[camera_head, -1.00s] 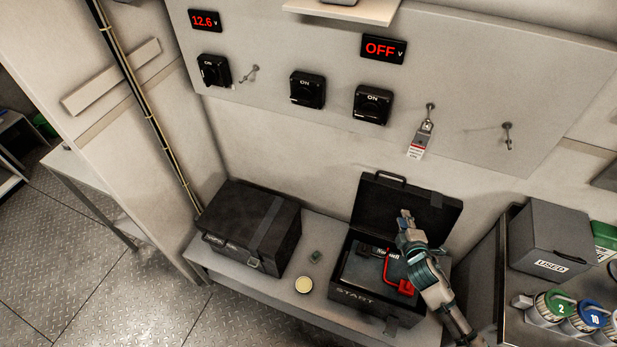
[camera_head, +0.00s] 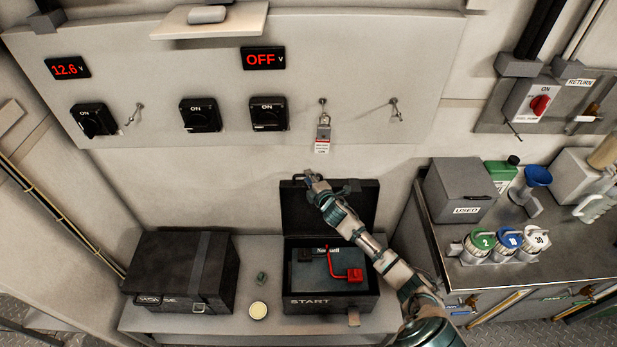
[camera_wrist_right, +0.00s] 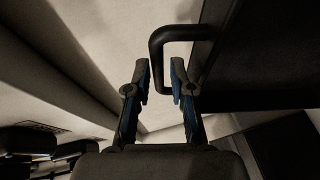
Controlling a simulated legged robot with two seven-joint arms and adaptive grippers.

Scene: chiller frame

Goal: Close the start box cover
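The black start box (camera_head: 303,299), marked START, stands open on the low bench with its cover (camera_head: 363,200) raised upright at the back. Inside lie a grey battery and a red clamp (camera_head: 355,274). My right gripper (camera_head: 311,180) is at the cover's top edge, by the handle, which it partly hides. In the right wrist view, the black cover handle (camera_wrist_right: 156,50) passes between the two spread fingertips (camera_wrist_right: 160,68); they do not look closed on it. My left gripper is not in view.
A closed dark case (camera_head: 165,262) stands left on the bench (camera_head: 225,325). A small green object (camera_head: 261,279) and a round pale lid (camera_head: 258,311) lie between the boxes. The switch panel (camera_head: 220,60) is above. A counter with a USED box (camera_head: 464,190) stands right.

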